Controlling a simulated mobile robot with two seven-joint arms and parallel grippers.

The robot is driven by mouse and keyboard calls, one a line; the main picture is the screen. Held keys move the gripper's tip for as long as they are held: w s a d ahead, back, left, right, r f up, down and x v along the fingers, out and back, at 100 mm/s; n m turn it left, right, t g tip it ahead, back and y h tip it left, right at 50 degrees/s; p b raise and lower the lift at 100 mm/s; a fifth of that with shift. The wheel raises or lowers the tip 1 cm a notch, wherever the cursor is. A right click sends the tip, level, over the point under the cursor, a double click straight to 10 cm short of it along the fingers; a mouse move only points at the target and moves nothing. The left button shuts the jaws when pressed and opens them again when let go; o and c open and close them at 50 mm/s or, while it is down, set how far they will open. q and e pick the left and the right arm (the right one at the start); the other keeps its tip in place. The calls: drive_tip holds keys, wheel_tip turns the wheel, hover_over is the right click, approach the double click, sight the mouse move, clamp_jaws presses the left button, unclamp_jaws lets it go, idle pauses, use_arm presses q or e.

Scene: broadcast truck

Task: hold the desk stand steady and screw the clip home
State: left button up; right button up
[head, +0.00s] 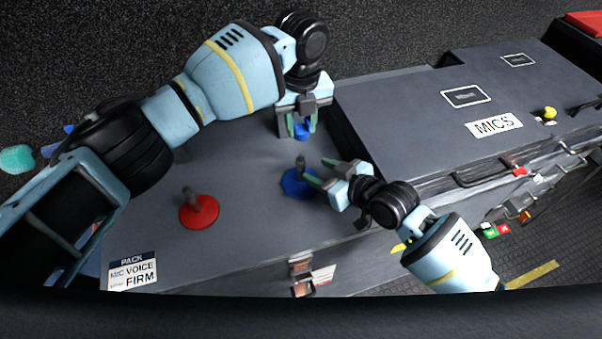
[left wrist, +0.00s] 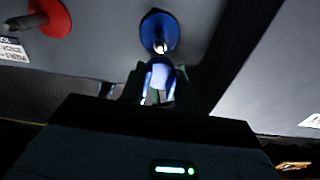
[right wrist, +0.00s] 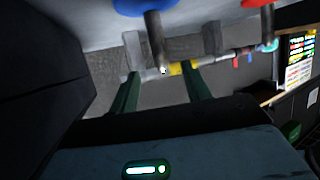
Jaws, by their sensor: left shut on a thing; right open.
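A blue desk stand (head: 294,186) with a round base and a short upright post stands on the grey case top. A red desk stand (head: 199,212) stands to its left. My left gripper (head: 301,124) is shut on a blue clip (head: 302,131), above and behind the blue stand in the head view. The clip also shows between the fingers in the left wrist view (left wrist: 160,78), apart from the post. My right gripper (head: 317,171) is open beside the blue stand, fingers toward its post. In the right wrist view the post (right wrist: 157,42) appears between the fingertips, not gripped.
A raised grey case marked MICS (head: 400,105) stands to the right, close to both grippers. A label (head: 132,272) reading PACK, VOICE and FIRM lies at the front left. The case top around the red stand is clear.

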sight(305, 165)
drive_tip(key=shift+x, duration=3.7)
clamp_jaws()
